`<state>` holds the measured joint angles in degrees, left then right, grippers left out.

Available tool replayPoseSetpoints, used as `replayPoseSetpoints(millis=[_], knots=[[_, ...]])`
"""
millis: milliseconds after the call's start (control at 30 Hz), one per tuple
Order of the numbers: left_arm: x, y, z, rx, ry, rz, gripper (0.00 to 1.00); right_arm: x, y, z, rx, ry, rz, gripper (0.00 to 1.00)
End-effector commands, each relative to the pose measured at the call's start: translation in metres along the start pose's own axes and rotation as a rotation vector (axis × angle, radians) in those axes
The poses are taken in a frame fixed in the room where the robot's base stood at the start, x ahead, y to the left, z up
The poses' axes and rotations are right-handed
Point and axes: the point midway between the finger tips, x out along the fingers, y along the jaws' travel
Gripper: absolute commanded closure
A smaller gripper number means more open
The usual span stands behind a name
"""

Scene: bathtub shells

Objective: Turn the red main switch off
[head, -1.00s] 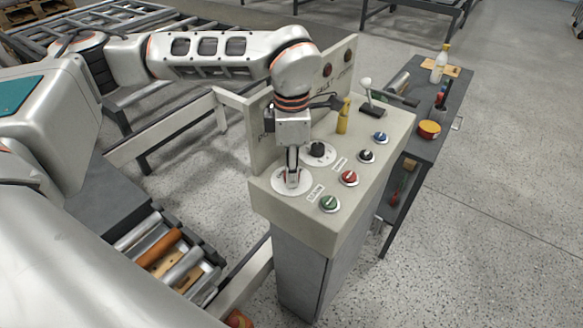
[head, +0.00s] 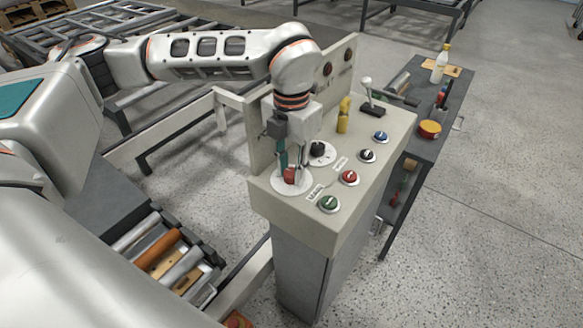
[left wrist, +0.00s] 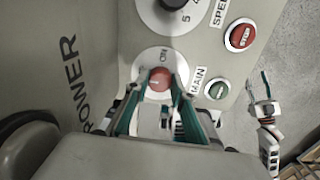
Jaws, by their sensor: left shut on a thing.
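The red main switch (left wrist: 160,79) is a round knob on a white disc (left wrist: 150,62) marked ON, beside a MAIN label. In the head view the red knob (head: 290,174) shows between the fingers at the near left of the console top. My left gripper (head: 291,178) points down from above and is shut on the knob, one teal-lined finger on each side. Its fingers (left wrist: 158,88) also flank the knob in the left wrist view. The knob's exact pointer direction is unclear. What looks like my right gripper (left wrist: 265,88) is small at the right of that view.
Close by on the console (head: 300,228) are a black dial (head: 319,149) and green (head: 329,204), red (head: 348,178), black (head: 367,156) and blue (head: 380,137) controls. A yellow handle (head: 343,116) and a lever (head: 370,101) stand farther back. A side table (head: 450,105) holds a bottle.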

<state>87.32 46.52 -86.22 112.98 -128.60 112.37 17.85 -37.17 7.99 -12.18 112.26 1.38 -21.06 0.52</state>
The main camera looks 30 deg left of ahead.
Motion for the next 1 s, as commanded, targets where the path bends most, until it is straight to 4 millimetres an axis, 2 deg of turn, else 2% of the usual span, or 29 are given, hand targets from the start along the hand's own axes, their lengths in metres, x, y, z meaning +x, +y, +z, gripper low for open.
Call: replayPoseSetpoints(millis=[300, 733, 767, 800, 1000], knots=[[-0.001, 0.0002, 0.0006, -0.077, -0.002, 0.0, 0.97, 0.0002, -0.0002, 0.0003, 0.0, 0.0, 0.0, 0.6], [-0.0013, 0.0002, 0.0009, -0.083, -0.003, 0.0, 0.97, -0.0001, 0.0002, -0.002, 0.0, 0.004, 0.001, 0.6], [-0.0013, 0.0003, 0.0009, -0.083, -0.003, 0.0, 0.68, -0.0001, 0.0002, -0.0019, 0.0, 0.004, 0.001, 0.6], [-0.0012, 0.0003, 0.0008, -0.083, -0.003, 0.0, 0.59, -0.0001, 0.0002, -0.002, 0.0, 0.004, 0.001, 0.6], [-0.0007, 0.0002, 0.0005, -0.082, -0.002, 0.0, 0.59, -0.0001, 0.0002, -0.0018, 0.0, 0.004, 0.001, 0.6]])
